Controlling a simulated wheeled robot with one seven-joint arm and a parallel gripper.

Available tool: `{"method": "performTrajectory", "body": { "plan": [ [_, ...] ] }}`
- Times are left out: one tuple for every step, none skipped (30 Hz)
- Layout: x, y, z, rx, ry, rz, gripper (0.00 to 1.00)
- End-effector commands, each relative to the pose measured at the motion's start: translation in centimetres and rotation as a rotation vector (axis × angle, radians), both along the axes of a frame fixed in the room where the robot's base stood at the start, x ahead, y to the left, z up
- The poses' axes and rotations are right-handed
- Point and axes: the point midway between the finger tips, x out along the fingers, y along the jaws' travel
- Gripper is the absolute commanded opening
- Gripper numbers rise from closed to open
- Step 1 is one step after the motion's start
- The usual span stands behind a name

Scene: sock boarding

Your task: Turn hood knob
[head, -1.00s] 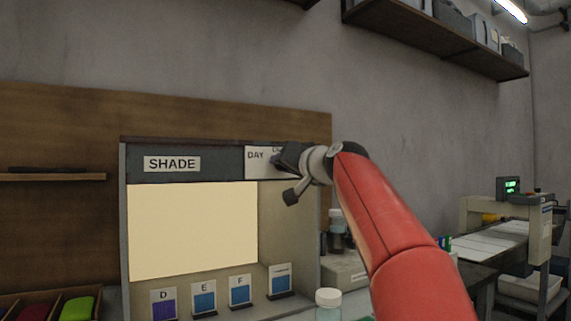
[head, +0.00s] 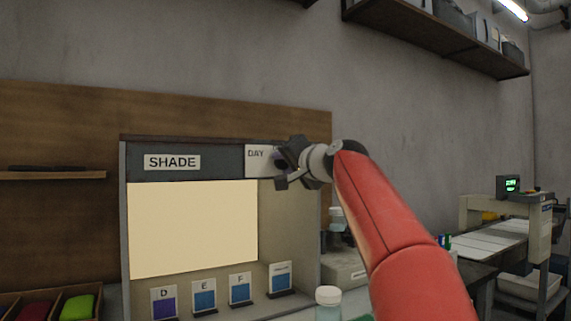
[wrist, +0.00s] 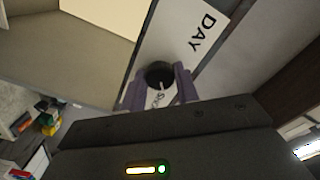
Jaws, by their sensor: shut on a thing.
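The hood (head: 222,165) is a light box with a grey header marked SHADE and a white plate (head: 256,154) marked DAY at the header's right end. The plate also shows in the wrist view (wrist: 196,40). The dark round knob (wrist: 159,73) sits on this plate in the wrist view, between the two purple-grey fingers. My gripper (wrist: 160,88) is shut on the knob. In the head view my gripper (head: 282,165) is at the plate and hides the knob and the plate's right part.
Several lettered sample cards (head: 204,296) stand along the hood's floor. A wall shelf (head: 440,38) hangs at the upper right. A bench machine (head: 510,215) stands at the far right.

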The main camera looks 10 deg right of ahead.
Motion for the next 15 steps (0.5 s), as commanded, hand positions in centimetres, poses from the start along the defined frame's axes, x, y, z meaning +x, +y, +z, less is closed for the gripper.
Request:
{"method": "performTrajectory", "body": {
  "plan": [
    [0.03, -0.03, -0.07, 0.001, 0.002, 0.000, 0.08],
    [0.03, -0.02, -0.07, 0.001, 0.002, 0.000, 0.08],
    [0.03, -0.03, -0.07, 0.001, 0.002, 0.000, 0.08],
    [0.03, -0.03, -0.07, 0.001, 0.002, 0.000, 0.08],
    [0.03, -0.03, -0.06, 0.001, 0.002, 0.000, 0.08],
    [0.03, -0.03, -0.07, 0.001, 0.002, 0.000, 0.36],
    [0.03, -0.03, -0.06, 0.000, 0.001, 0.000, 0.40],
    [0.03, -0.03, -0.06, 0.000, 0.001, -0.001, 0.44],
    [0.03, -0.02, -0.05, 0.000, 0.001, -0.001, 0.49],
    [0.03, -0.03, -0.05, 0.000, 0.001, -0.001, 0.52],
    [0.02, -0.03, -0.04, 0.000, 0.001, -0.001, 0.52],
    [0.03, -0.02, -0.04, 0.000, 0.001, -0.001, 0.52],
    [0.02, -0.02, -0.03, 0.000, 0.000, 0.000, 0.52],
    [0.02, -0.02, -0.03, 0.000, 0.000, 0.000, 0.52],
    [0.02, -0.01, -0.02, -0.001, 0.000, 0.000, 0.52]
  ]
}}
